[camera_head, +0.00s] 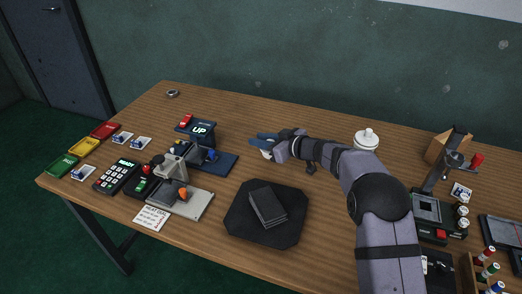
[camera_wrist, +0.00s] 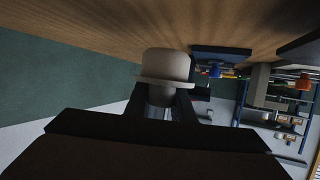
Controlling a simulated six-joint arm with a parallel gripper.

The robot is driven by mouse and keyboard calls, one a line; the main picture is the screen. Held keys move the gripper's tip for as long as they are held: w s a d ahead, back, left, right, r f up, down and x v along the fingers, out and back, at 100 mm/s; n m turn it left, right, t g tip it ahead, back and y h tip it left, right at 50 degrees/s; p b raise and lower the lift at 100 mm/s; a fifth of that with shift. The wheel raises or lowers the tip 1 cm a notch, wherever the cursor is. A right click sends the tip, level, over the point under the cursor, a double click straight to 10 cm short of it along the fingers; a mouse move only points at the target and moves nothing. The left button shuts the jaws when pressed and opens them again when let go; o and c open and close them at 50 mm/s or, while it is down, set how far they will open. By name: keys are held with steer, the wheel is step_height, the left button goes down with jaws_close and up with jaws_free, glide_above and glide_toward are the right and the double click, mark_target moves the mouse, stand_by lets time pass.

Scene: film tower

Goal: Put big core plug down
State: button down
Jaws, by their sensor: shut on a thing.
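The big core plug (camera_wrist: 165,64) is a pale grey cylinder with a wider flange, seen in the wrist view. My gripper (camera_wrist: 165,100) is shut on it, with dark fingers on either side of its narrower part below the flange. In the head view my gripper (camera_head: 273,147) is over the middle of the table, right of the blue plate device. A small pale patch beneath its tip may be the plug, but it is mostly hidden there. I cannot tell whether the plug touches the table.
A black mat (camera_head: 288,230) with a dark block (camera_head: 267,206) lies in front of my arm. The blue plate device (camera_head: 222,160) stands left of my gripper. A white lidded jar (camera_head: 367,138) stands behind my arm. Bare wood lies behind and left of my gripper.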

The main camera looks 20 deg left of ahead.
steer(key=shift+f, duration=1.8)
steer(key=shift+f, duration=0.15)
steer(key=c, duration=1.5)
jaws_free()
steer(key=shift+s+d+r, duration=0.15)
steer(key=shift+d+r, duration=0.2)
steer(key=shift+d, duration=0.1)
steer(key=v, duration=1.1)
